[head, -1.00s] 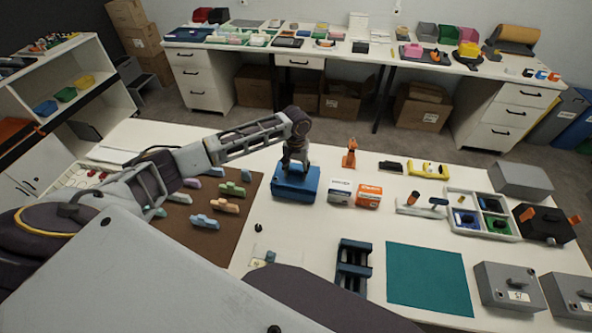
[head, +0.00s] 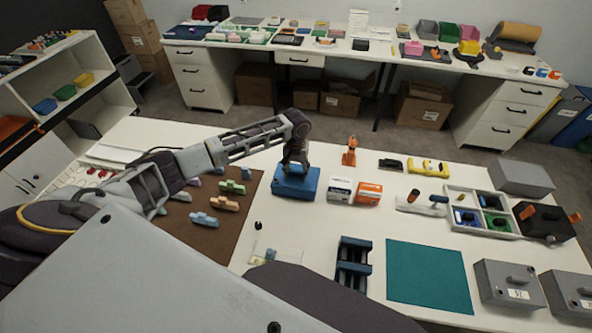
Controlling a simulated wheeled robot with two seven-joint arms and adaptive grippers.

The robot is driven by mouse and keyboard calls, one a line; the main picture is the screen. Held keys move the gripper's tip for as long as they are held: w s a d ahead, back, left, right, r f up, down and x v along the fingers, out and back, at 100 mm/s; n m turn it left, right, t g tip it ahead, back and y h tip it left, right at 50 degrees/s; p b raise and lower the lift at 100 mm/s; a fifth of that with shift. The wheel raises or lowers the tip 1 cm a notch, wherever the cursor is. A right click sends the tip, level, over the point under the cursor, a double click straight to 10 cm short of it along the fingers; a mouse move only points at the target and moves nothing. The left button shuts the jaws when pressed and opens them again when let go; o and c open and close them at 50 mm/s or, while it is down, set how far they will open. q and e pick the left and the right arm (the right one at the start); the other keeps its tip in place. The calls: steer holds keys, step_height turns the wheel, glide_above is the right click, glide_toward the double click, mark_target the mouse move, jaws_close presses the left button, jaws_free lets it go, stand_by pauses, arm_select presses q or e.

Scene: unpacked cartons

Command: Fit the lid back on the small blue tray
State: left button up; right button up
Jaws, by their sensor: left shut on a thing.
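The small blue tray (head: 296,190) stands on the white table, just right of the brown mat, in the head view. A blue lid (head: 282,171) shows at its top, under my left gripper. My left gripper (head: 293,168) points down from above and is shut on the lid; its fingers and the grip point are small and partly hidden. I cannot tell whether the lid is fully seated or slightly raised. My right gripper is not in view.
Small white and orange boxes (head: 368,193) stand close to the tray's right. An orange upright tool (head: 350,151) is behind them. The brown mat (head: 190,232) with several coloured pieces lies left. A dark blue rack (head: 353,262) and teal mat (head: 430,277) are nearer.

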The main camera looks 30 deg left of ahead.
arm_select(q)
steer(key=shift+f, duration=0.25)
steer(key=o, duration=1.2)
steer(key=shift+c, duration=0.2)
steer(key=shift+r, duration=0.1)
step_height(320, 180, up, 12)
stand_by(0.4)
